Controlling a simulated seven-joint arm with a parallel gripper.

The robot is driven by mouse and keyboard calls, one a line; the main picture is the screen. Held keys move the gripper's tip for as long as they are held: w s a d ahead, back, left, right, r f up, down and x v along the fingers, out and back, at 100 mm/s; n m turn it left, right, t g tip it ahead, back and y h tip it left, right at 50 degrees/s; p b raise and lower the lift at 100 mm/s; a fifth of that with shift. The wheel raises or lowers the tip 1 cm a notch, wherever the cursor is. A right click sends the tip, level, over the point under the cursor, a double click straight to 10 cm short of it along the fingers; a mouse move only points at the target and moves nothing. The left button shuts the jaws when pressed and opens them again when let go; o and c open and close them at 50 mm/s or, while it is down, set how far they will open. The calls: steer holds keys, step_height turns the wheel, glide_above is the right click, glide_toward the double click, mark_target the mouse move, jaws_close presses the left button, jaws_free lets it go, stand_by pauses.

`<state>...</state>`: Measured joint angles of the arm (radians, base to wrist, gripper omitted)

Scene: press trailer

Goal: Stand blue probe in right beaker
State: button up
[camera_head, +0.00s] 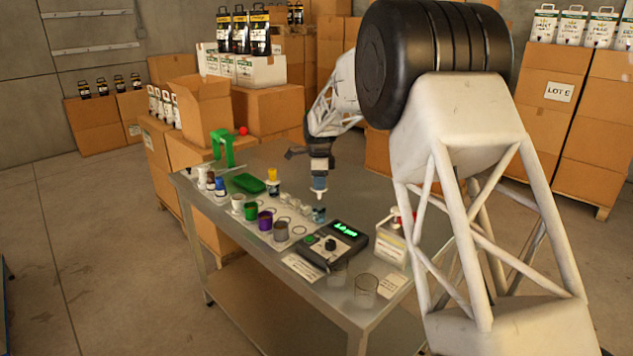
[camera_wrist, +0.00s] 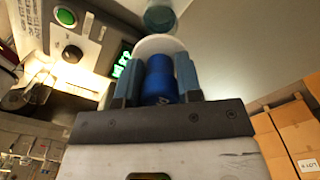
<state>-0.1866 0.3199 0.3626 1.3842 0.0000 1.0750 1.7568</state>
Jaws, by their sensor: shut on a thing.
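My gripper (camera_head: 319,180) is shut on a blue-topped thing (camera_wrist: 160,80), seen between the two fingers in the wrist view. Its lower part is white and wider, and in the head view its white end (camera_head: 319,191) hangs above the table. I cannot tell if this is the blue probe. Two clear glass beakers stand at the table's near right end: the left beaker (camera_head: 338,272) and the right beaker (camera_head: 366,291). Both look empty. Another blue-topped piece (camera_head: 220,187) stands at the table's left.
A dark meter (camera_head: 333,244) with a green display lies between gripper and beakers. A small teal pot (camera_head: 319,214) stands below the held thing. Green, purple and grey pots (camera_head: 265,220) stand left of the meter. A white box (camera_head: 391,244) stands right of it.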

steer(key=shift+f, duration=0.1)
steer(key=shift+f, duration=2.8)
steer(key=shift+f, duration=0.6)
steer(key=o, duration=0.6)
steer(key=shift+o, duration=0.2)
steer(key=shift+r, duration=0.15)
steer(key=shift+r, duration=5.35)
steer(key=shift+r, duration=0.1)
step_height(320, 180, up, 9)
glide_above(319, 198)
steer(key=shift+w, duration=0.35)
